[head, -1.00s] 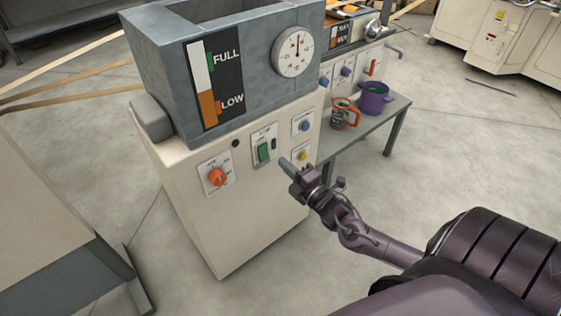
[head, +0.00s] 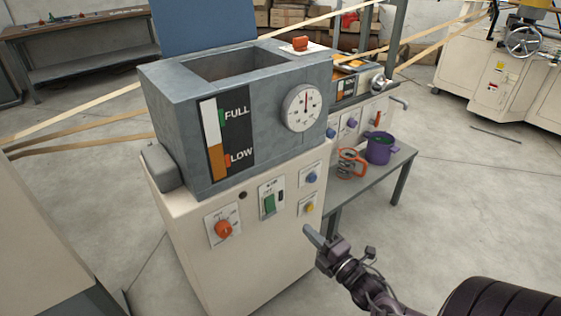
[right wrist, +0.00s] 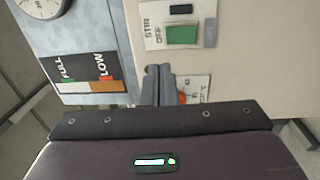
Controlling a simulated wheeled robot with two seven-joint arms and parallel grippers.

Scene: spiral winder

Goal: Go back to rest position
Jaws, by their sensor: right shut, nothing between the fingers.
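My right gripper (head: 314,239) is shut and empty. In the head view it is in front of the machine's lower right side, below the yellow button and apart from the green switch. In the right wrist view the closed fingers (right wrist: 159,85) point at the machine's front panel. The winder machine (head: 235,255) has a grey tank (head: 165,120) on top, a round dial (head: 301,107), a FULL/LOW level gauge, an orange knob (head: 223,229) and a green stir switch (head: 269,203). The switch also shows in the right wrist view (right wrist: 181,34). My left gripper is not in view.
A small table (head: 385,171) at the right of the machine bears an orange-rimmed jug (head: 349,164) and a purple pot (head: 380,149). A cream machine (head: 490,75) stands at the back right.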

